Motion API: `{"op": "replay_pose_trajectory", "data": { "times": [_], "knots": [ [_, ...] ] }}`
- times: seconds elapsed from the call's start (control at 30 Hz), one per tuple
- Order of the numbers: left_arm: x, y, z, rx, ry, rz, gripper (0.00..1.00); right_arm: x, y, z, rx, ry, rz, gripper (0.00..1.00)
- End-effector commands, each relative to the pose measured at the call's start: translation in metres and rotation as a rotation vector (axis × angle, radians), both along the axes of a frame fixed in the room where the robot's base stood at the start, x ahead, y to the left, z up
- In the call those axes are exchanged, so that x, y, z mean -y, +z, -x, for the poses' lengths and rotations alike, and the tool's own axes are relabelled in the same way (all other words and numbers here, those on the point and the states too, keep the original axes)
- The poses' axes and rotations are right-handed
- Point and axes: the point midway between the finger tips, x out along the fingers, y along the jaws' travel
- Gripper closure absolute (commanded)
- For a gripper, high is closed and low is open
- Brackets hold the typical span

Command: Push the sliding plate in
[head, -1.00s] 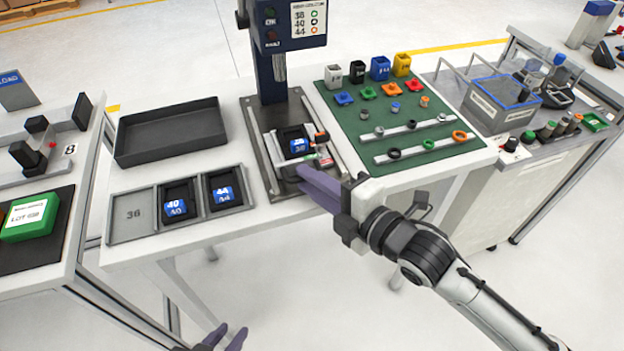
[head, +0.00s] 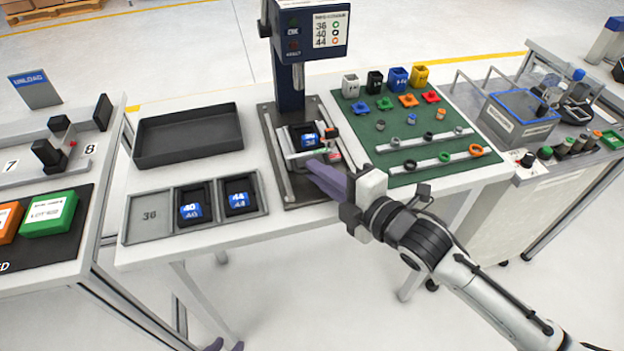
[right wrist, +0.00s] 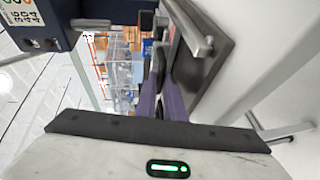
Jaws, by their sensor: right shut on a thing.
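The sliding plate (head: 294,160) sits on rails on the dark base (head: 313,196) of the blue drill-like press (head: 290,82). It carries a dark holder with a blue block (head: 309,140), in front of the press column. My right gripper (head: 316,170) reaches in from the right with purple fingers, shut on the front part of the plate; the exact contact is hard to see. In the right wrist view its fingers (right wrist: 165,88) are close together beside a grey bar (right wrist: 192,38).
Left of the press are an empty black tray (head: 188,137) and a grey three-part tray (head: 150,216) with two blue-labelled blocks. Right is a green mat (head: 375,150) with coloured cups and rings. Side tables stand left and right.

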Motion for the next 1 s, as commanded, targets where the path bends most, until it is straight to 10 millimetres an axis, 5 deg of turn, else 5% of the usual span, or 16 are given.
{"op": "replay_pose_trajectory", "data": {
  "times": [0.1, 0.17, 0.57, 1.0],
  "knots": [
    [0.0, 0.0, 0.0, 0.001, 0.0, 0.0, 0.73, 0.001, -0.001, 0.0, -0.001, -0.001, 0.0, 1.0],
    [0.0, 0.0, 0.0, 0.001, 0.0, 0.0, 0.73, 0.001, -0.001, 0.0, -0.001, -0.001, 0.0, 0.83],
    [-0.001, 0.002, -0.005, 0.01, 0.001, -0.001, 0.73, 0.004, 0.0, 0.006, -0.001, 0.002, 0.002, 0.83],
    [-0.001, -0.003, -0.005, 0.009, 0.001, -0.001, 0.73, 0.05, 0.015, 0.068, -0.003, 0.001, 0.003, 0.83]
  ]
}}
